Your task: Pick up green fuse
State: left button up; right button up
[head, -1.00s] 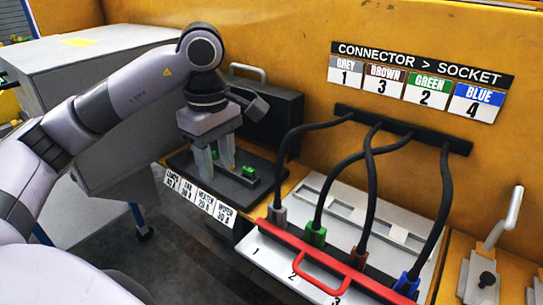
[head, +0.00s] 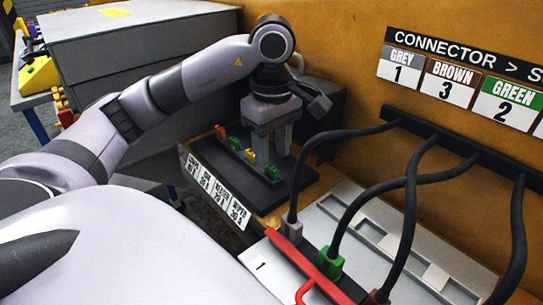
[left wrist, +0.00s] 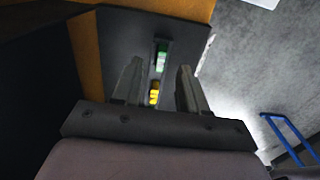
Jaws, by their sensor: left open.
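In the head view a black fuse board (head: 225,165) holds a row of small fuses: an orange one (head: 221,131), a green fuse (head: 235,143), a yellow one (head: 251,155) and another green fuse (head: 272,173) at the right end. My left gripper (head: 270,153) points down over the back of the board near the yellow fuse and right green fuse, open and empty. In the left wrist view a green fuse (left wrist: 161,54) and the yellow fuse (left wrist: 154,94) show between the open fingers (left wrist: 160,68); which green fuse this is, I cannot tell. My right gripper is not in view.
White labels (head: 217,187) line the board's front edge. A dark box (head: 318,105) stands behind my gripper. Black cables (head: 345,212) hang to the right, above a socket panel with a red handle (head: 303,262). A grey cabinet (head: 120,55) stands at the left.

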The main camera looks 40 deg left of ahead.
aim_at(271, 167)
pick_arm(q)
jog(key=shift+s+f+b, duration=0.1)
jog(key=shift+f+b, duration=0.25)
jog(key=shift+f, duration=1.35)
grip_shut()
jog(key=shift+r, duration=0.1)
